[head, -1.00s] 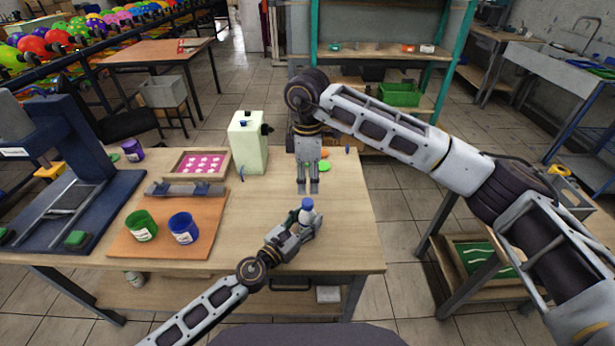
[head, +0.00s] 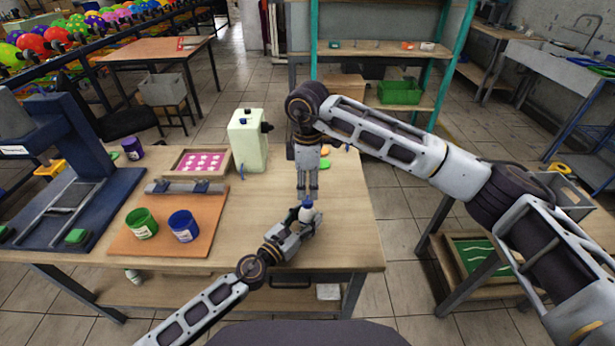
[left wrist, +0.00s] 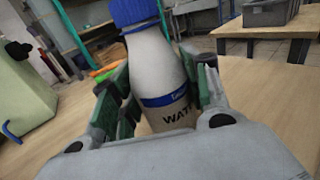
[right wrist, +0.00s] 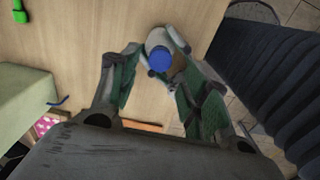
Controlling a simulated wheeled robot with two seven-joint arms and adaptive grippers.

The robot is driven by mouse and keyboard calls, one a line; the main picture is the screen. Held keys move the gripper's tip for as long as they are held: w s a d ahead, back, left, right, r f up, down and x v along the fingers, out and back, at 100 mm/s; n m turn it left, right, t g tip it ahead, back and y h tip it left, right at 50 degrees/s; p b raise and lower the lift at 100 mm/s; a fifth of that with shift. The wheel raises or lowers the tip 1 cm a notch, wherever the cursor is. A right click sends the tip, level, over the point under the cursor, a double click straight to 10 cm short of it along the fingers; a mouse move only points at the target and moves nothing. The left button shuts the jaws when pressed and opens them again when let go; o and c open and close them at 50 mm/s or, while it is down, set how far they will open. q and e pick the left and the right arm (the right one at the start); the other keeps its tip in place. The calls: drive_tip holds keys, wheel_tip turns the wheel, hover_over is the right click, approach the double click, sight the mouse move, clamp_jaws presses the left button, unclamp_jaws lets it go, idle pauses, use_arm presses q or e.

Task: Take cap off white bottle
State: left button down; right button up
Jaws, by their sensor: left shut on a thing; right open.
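The white bottle (left wrist: 155,65) has a blue cap (left wrist: 135,10) and a blue label band with the letters "WAT". My left gripper (head: 300,222) is shut on the bottle's body and holds it close to upright above the wooden table. In the head view the blue cap (head: 307,202) shows at the top of the bottle. My right gripper (head: 307,195) points down just above the cap, fingers apart. In the right wrist view the blue cap (right wrist: 160,59) lies between the tips of the open right gripper (right wrist: 158,75), with no clear contact.
The wooden table (head: 260,215) holds a pale green jug (head: 248,140), a tray with a pink sheet (head: 200,150), a green cup (head: 141,223) and a blue cup (head: 183,226) on a board. A blue press (head: 90,150) stands at left. The table's right part is mostly clear.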

sight(308, 199)
drive_tip(key=shift+f, duration=2.55)
clamp_jaws()
